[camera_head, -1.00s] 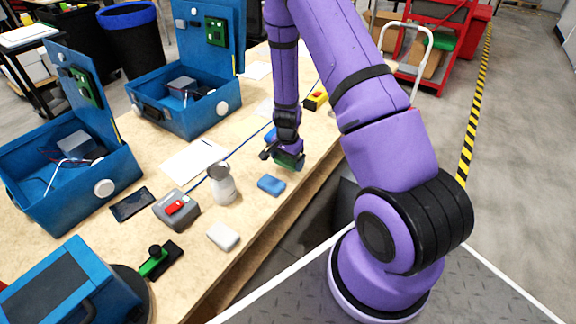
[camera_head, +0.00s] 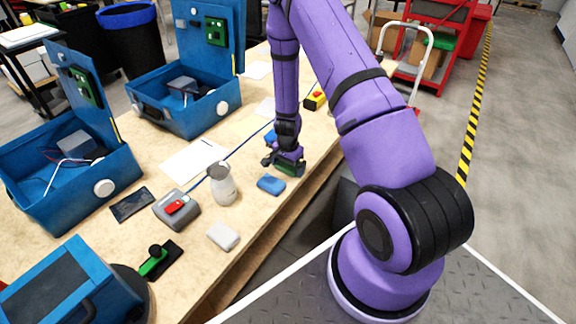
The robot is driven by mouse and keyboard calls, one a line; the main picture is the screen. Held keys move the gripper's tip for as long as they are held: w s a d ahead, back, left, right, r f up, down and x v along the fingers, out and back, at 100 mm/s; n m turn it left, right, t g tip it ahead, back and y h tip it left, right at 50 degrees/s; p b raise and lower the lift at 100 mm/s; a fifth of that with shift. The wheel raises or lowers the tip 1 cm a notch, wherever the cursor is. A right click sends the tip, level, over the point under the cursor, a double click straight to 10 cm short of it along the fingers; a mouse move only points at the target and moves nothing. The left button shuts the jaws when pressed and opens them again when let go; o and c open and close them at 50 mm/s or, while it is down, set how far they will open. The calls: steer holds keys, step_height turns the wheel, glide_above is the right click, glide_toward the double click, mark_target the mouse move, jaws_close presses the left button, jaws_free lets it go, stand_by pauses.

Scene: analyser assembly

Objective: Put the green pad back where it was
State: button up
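The green pad (camera_head: 291,168) shows as a dark green block at the underside of my gripper (camera_head: 284,161), which is over the right part of the wooden table. My gripper appears shut on the pad; its dark fingers partly hide it. The pad is low over the table, just behind a blue pad (camera_head: 271,185). I cannot tell whether it touches the tabletop. A white pad (camera_head: 223,236) lies nearer the front edge.
A yellow tool (camera_head: 314,100) lies behind.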

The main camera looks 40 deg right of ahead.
steer(key=s+a+r+n+t, duration=0.1)
steer(key=s+a+r+n, duration=0.15)
steer(key=r, duration=0.95)
steer(key=s+a+r+n+t+y, duration=0.1)
steer(key=a+r+n, duration=0.15)
steer(key=r, duration=1.05)
steer(key=s+a+r+n+t, duration=0.15)
steer(key=a+r, duration=0.25)
steer(key=r, duration=0.8)
steer(key=s+a+r+n+t, duration=0.1)
steer(key=s+a+r+n, duration=0.1)
steer(key=s+r, duration=0.5)
steer(key=s+a+r+n+h, duration=0.1)
steer(key=s+r+n, duration=0.4)
steer(key=s, duration=0.9)
step_height(320, 180, up, 2)
steer(key=shift+s+a+r+t, duration=0.15)
steer(key=shift+s+a+t, duration=0.1)
steer(key=shift+a+t, duration=0.15)
steer(key=shift+n, duration=0.25)
